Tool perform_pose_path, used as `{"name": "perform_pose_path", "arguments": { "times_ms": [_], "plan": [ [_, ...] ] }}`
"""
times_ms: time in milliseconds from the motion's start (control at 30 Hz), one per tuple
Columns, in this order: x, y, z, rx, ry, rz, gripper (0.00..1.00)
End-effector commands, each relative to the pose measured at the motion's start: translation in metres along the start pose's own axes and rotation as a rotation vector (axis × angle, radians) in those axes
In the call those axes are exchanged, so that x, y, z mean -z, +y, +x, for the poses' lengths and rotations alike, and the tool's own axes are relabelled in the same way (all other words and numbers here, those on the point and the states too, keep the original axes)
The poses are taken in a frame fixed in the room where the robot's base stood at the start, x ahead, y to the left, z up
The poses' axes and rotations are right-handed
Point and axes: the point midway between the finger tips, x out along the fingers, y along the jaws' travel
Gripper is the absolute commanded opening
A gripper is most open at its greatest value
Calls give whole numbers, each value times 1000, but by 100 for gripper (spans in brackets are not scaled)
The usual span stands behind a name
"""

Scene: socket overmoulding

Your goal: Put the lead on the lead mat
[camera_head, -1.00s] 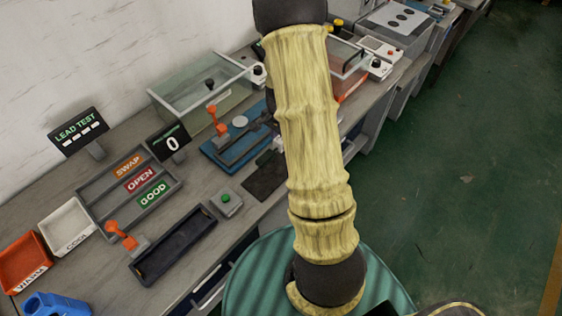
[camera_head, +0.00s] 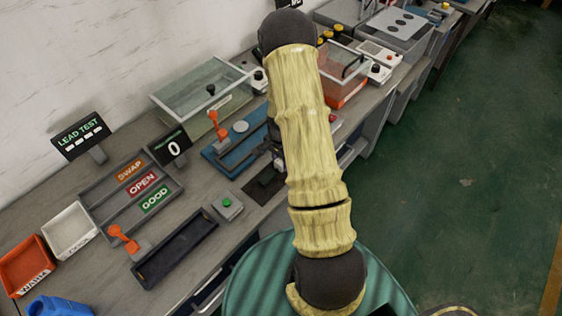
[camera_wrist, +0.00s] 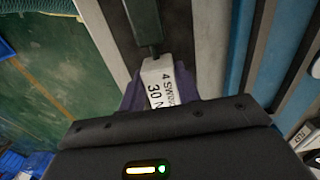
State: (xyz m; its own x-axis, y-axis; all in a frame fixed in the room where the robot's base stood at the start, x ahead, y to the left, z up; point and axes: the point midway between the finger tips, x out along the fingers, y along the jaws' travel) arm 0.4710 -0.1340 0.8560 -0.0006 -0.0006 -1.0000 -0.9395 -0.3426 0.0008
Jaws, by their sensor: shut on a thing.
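My gripper (camera_wrist: 161,92) is shut on the lead (camera_wrist: 156,74), seen in the wrist view as a white labelled piece with black print and a dark green bar running up from it. In the head view my gripper (camera_head: 277,158) shows only in part beside my forearm, which hides most of it and the lead. The lead mat (camera_head: 262,188), a dark flat rectangle at the bench's front edge, lies just below it in that view. I cannot tell whether the lead touches the mat.
A blue fixture with an orange handle (camera_head: 217,124) stands behind the mat. A green-button box (camera_head: 228,206) and a long dark tray (camera_head: 175,250) lie to its left. The sorting tray (camera_head: 95,200) and lead test sign (camera_head: 80,135) are farther left.

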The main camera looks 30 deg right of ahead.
Motion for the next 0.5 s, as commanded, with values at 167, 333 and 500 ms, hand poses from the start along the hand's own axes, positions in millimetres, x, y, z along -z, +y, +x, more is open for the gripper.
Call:
{"name": "perform_pose_path", "arguments": {
  "times_ms": [167,333,500],
  "plan": [
    [0,0,11,1,0,0,5],
    [0,0,11,1,1,0,5],
    [0,0,15,1,0,0,5]
  ]
}}
